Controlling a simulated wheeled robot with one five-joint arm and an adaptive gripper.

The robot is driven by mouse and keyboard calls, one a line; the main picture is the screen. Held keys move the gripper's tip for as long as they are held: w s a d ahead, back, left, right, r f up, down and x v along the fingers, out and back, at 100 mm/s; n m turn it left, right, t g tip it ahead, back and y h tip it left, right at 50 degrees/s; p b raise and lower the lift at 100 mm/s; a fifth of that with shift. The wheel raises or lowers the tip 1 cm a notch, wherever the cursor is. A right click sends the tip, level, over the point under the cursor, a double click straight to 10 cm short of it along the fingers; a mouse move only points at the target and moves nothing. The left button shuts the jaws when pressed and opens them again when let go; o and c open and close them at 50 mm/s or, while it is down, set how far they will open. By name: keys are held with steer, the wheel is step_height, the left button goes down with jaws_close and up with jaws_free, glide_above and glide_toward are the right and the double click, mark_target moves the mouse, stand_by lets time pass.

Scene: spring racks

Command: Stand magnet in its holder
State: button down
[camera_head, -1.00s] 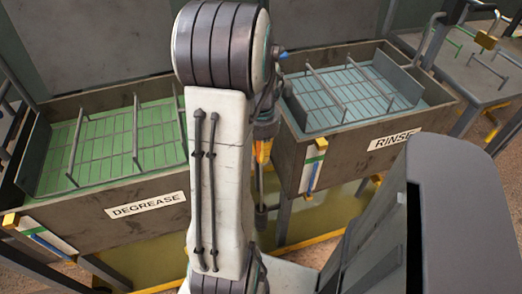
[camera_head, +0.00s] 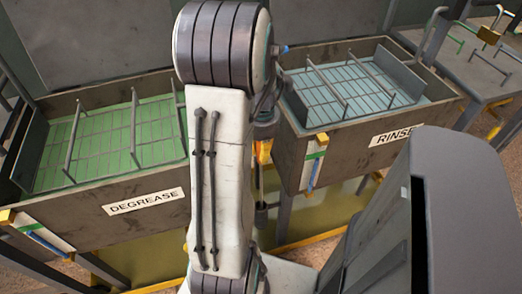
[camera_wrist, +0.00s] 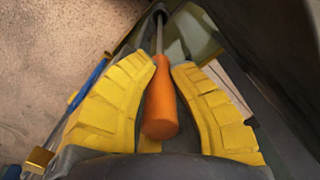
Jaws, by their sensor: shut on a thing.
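My gripper (camera_wrist: 159,95), with yellow ribbed fingers, is shut on the magnet's orange handle (camera_wrist: 161,105) in the wrist view. A thin grey shaft (camera_wrist: 159,35) runs on from the handle to a dark end. In the head view the gripper is mostly hidden behind my arm. The magnet's dark lower end (camera_head: 261,216) hangs below it, in front of the gap between the two tanks. I cannot make out a holder for certain.
The DEGREASE tank (camera_head: 145,201) stands left and the RINSE tank (camera_head: 396,136) right, both with wire racks. Corner plates with blue strips and yellow blocks sit on the left tank (camera_head: 40,236) and right tank (camera_head: 314,162). A grey table (camera_head: 485,75) is at far right.

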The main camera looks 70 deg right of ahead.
steer(key=shift+f+b, duration=1.3)
steer(key=shift+f, duration=0.3)
steer(key=c, duration=1.2)
jaws_free()
steer(key=shift+r, duration=0.1)
steer(key=shift+o, duration=0.2)
steer(key=shift+r, duration=6)
